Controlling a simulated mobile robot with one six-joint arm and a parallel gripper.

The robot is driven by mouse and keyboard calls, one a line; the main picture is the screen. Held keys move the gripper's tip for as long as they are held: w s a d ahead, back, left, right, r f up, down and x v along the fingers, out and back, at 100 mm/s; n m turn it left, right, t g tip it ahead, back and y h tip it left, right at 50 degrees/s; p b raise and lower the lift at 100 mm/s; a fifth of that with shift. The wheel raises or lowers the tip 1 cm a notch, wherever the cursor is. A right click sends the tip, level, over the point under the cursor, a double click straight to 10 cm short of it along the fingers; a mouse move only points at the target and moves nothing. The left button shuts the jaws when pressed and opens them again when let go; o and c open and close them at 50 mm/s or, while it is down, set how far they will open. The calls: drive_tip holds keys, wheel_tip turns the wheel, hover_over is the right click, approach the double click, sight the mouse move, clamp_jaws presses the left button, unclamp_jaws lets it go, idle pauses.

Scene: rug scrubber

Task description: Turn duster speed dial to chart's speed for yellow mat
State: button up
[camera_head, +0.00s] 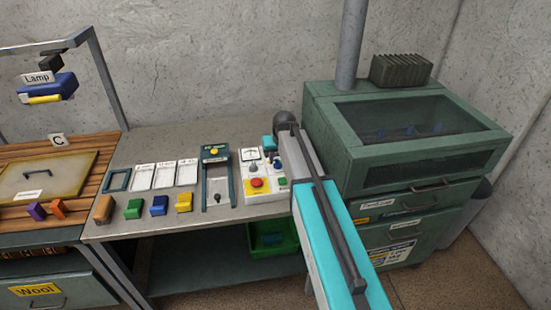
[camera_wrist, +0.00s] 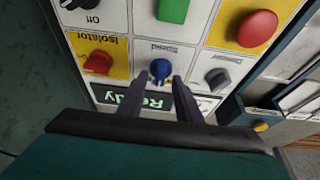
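The blue dial (camera_wrist: 160,68) sits on a white control panel (camera_wrist: 128,22), under an upside-down label that seems to read Speed. My gripper (camera_wrist: 161,82) is open, with one dark finger on each side of the dial's lower part. I cannot tell whether the fingers touch it. An upside-down display (camera_wrist: 148,100) reading Ready is partly hidden behind the fingers. In the head view the control box (camera_head: 262,196) stands on the bench, partly covered by my arm. A printed sheet (camera_head: 392,252) on the green cabinet may be the chart; its text is too small to read.
A red knob (camera_wrist: 98,62) labelled Isolator and a grey knob (camera_wrist: 217,78) flank the dial. A green button (camera_wrist: 173,10) and a red button (camera_wrist: 257,28) lie beyond. Small coloured blocks, including a yellow one (camera_head: 184,202), line the bench (camera_head: 140,222). The green cabinet (camera_head: 400,140) stands right.

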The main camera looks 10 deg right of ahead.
clamp_jaws()
drive_tip(key=shift+a, duration=0.55)
drive_tip(key=shift+d, duration=0.35)
drive_tip(key=shift+m+b, duration=0.3)
drive_tip(key=shift+b, duration=0.05)
drive_tip(key=m+h+b, duration=0.1)
drive_tip(key=m+b, duration=0.2)
drive_tip(key=m, duration=0.1)
drive_tip(key=shift+w+f+h, duration=0.1)
drive_tip(key=shift+h, duration=0.3)
drive_tip(key=shift+m+g+h+b, duration=0.5)
drive_tip(key=shift+m+b, duration=0.35)
drive_tip(key=shift+m, duration=0.75)
